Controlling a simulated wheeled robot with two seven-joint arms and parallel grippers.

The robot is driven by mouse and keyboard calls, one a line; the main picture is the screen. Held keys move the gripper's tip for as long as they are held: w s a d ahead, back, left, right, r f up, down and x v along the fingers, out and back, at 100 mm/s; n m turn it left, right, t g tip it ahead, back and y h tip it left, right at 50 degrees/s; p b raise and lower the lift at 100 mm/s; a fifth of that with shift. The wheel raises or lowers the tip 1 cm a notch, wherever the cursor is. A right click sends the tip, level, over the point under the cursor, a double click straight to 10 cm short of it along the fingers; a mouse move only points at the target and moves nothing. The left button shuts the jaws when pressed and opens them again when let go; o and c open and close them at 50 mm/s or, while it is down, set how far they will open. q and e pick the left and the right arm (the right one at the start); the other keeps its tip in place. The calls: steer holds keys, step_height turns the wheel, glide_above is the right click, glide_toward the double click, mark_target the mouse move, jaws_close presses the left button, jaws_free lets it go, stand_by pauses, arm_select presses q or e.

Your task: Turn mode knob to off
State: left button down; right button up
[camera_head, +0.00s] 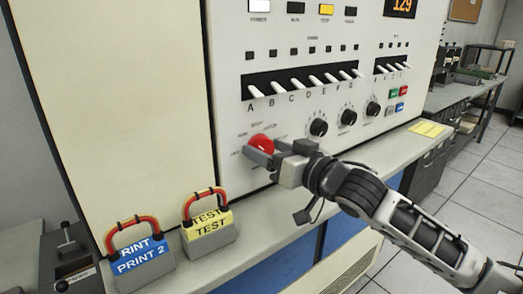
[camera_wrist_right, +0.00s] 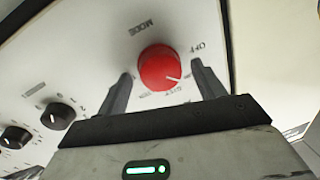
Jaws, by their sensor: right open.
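The red round mode knob (camera_head: 262,143) is on the cream machine panel, at the lower left of its controls. In the right wrist view the knob (camera_wrist_right: 158,66) lies between my two fingers, below the printed word MODE. Its white mark points to the lower right, between the OFF label (camera_wrist_right: 198,47) and another label beneath. My right gripper (camera_head: 259,153) is open, one finger on each side of the knob. A gap shows beside the knob, so the fingers look not closed on it. My left gripper is not in view.
Black dials (camera_head: 318,127) sit right of the knob, below a row of white lettered switches (camera_head: 300,84). A blue PRINT 2 block (camera_head: 145,262) and a yellow TEST block (camera_head: 207,228) with red handles stand on the ledge (camera_head: 262,222). A yellow card (camera_head: 427,129) lies at the right.

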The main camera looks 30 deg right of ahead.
steer(key=c, duration=1)
steer(key=shift+r+n+p, duration=0.2)
steer(key=shift+n+p, duration=0.95)
steer(key=shift+n, duration=0.15)
steer(key=n, duration=0.5)
steer(key=shift+a+n+g+h, duration=0.2)
steer(key=shift+n+g+h, duration=0.1)
steer(key=shift+n+h, duration=0.1)
steer(key=o, duration=1)
